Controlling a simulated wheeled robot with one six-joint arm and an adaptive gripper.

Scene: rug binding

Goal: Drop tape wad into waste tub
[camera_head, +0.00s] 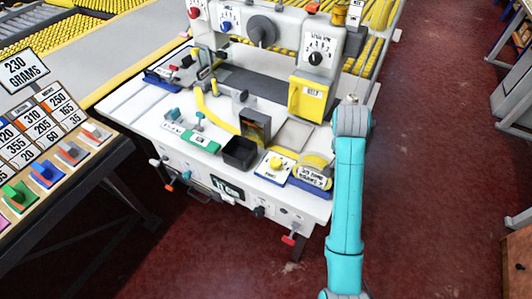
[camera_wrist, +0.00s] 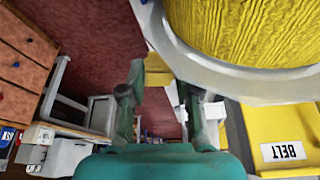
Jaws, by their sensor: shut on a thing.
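My gripper (camera_wrist: 160,88) shows in the wrist view, its two fingers closed around a yellow piece (camera_wrist: 158,70), which looks like the tape wad. Only part of the piece shows between the fingertips. In the head view my arm reaches up at the right of the white machine bench, and I cannot make out the fingers there. A small black open-topped tub (camera_head: 239,153) stands at the front of the bench, to the left of my arm; it looks like the waste tub. Its inside is dark.
The yellow BELT cover (camera_head: 308,97) is left of my arm, and also close at right in the wrist view (camera_wrist: 285,130). A big yellow spool (camera_wrist: 245,30) is near the gripper. Red floor lies right.

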